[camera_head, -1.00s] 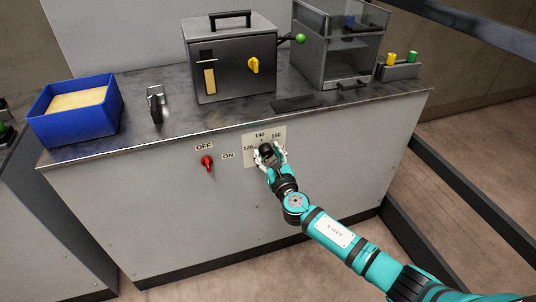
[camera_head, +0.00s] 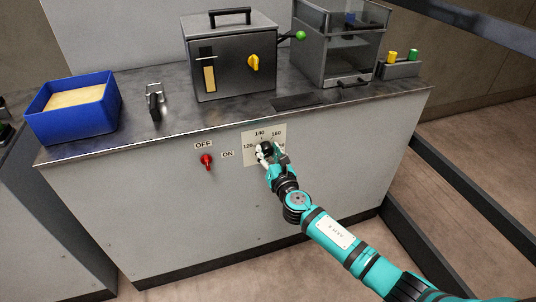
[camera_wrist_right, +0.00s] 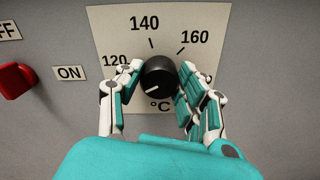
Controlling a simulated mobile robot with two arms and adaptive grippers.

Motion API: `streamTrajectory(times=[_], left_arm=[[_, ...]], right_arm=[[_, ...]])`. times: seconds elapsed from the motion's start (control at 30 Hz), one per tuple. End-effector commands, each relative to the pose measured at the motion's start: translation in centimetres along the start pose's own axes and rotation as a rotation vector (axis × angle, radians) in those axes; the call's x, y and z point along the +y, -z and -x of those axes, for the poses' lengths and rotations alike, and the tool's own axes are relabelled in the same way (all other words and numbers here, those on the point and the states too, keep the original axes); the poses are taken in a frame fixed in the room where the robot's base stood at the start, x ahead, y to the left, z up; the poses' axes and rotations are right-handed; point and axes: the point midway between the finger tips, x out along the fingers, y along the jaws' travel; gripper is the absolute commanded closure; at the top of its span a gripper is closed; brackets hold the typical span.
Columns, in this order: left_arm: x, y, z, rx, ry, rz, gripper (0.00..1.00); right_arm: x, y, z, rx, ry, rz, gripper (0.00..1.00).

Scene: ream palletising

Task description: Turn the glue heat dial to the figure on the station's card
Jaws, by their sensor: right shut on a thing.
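The glue heat dial is a round black knob (camera_wrist_right: 157,72) on a pale scale plate (camera_wrist_right: 108,30) marked 120, 140, 160 and °C. A further figure at the right is mostly hidden by my fingers. The knob's white mark points to the lower left in the right wrist view. In the head view the knob (camera_head: 266,148) sits on the cabinet front. My right gripper (camera_head: 270,154) is shut on the knob, with fingers on its left and right sides in the wrist view (camera_wrist_right: 161,78). My left gripper is not in view. I cannot make out a card with a figure.
A red switch (camera_head: 207,161) with OFF and ON labels is left of the dial. On the cabinet top (camera_head: 150,127) stand a blue bin (camera_head: 75,125), a dark box with a yellow knob (camera_head: 254,63) and a glass-sided case (camera_head: 335,60). A dark rail (camera_head: 450,185) runs at the right.

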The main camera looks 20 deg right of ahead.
Motion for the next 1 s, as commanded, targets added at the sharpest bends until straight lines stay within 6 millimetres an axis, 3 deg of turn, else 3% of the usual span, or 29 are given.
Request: streamTrajectory(times=[0.5, 1.0], left_arm=[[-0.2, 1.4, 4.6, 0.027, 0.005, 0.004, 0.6], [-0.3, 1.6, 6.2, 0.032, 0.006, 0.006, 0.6]], right_arm=[[-0.1, 0.2, 0.0, 0.001, 0.001, -0.473, 0.95], [-0.1, 0.1, 0.0, 0.001, 0.0, -0.715, 0.95]])
